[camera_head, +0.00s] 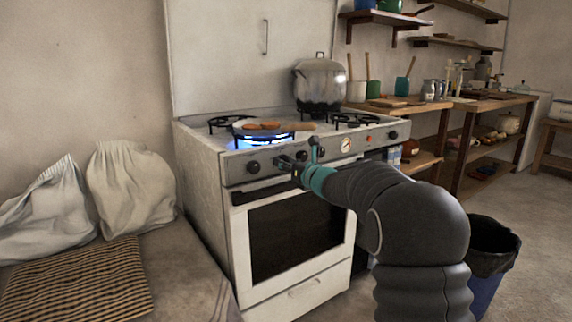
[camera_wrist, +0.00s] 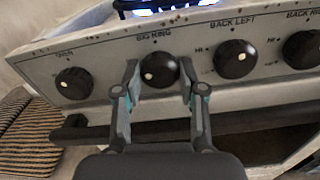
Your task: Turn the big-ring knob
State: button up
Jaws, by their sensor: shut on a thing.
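The big-ring knob (camera_wrist: 160,75) is a round black knob under the "BIG RING" label on the stove's front panel. Its white dot is at the left of its face. My gripper (camera_wrist: 160,70) has one finger on each side of this knob and is shut on it. In the head view my gripper (camera_head: 298,168) is at the stove's front panel, partly covering the knobs there.
A blue flame burns under a pan (camera_head: 265,129) on the stove (camera_head: 205,160). A large pot (camera_head: 320,80) stands at the back. The oven knob (camera_wrist: 74,84) and back-left knob (camera_wrist: 235,62) flank the held knob. The oven handle (camera_wrist: 75,134) runs below.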

jog(key=m, duration=0.3)
jog(key=shift+b, duration=0.4)
jog(key=m, duration=0.3)
jog(key=shift+r+m, duration=0.1)
jog(key=shift+m, duration=0.2)
jog(key=m, duration=0.3)
jog(key=shift+p, duration=0.4)
jog(key=shift+m+p, duration=0.45)
jog(key=shift+m, duration=1.35)
jog(key=o, duration=1.1)
jog(key=shift+o, duration=0.2)
